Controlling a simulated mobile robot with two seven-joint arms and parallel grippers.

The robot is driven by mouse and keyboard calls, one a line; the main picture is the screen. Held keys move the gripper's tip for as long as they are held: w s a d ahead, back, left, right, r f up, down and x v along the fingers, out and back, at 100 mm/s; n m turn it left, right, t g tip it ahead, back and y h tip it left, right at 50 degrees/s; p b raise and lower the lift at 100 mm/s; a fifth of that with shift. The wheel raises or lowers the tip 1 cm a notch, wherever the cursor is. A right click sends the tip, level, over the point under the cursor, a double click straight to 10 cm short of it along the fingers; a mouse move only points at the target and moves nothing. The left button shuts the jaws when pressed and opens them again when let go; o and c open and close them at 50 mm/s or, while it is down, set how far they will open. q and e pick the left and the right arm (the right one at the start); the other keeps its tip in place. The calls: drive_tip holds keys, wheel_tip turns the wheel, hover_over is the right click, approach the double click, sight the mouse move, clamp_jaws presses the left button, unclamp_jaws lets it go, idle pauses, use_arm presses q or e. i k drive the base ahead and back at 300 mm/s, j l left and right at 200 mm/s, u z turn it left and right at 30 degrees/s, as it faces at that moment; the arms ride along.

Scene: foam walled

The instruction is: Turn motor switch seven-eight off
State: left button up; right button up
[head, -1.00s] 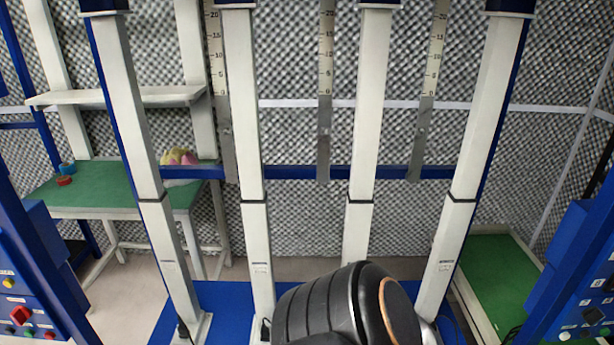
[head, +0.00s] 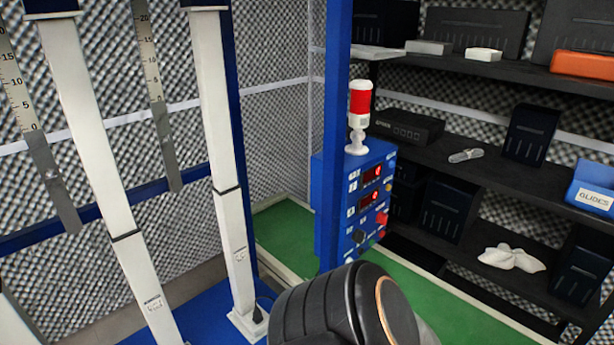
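A blue control box (head: 368,205) is fixed to a blue post right of centre in the head view. Its front carries two red lit displays (head: 371,174), a red knob or button (head: 382,218), a black round knob (head: 359,237) and several small buttons. The labels are too small to read, so I cannot tell which control is motor switch seven-eight. A red and white signal lamp (head: 359,116) stands on top of the box. Neither gripper shows in the head view. A black rounded part of my own body is at the bottom centre.
Black shelves (head: 470,165) with dark boxes, a blue bin (head: 592,188) and an orange case (head: 582,66) stand at the right. White columns (head: 220,150) rise from a blue base at the left. A green surface (head: 430,300) lies below the box and shelves.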

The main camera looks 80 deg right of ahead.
sight(381, 217)
drive_tip(key=z, duration=2.9)
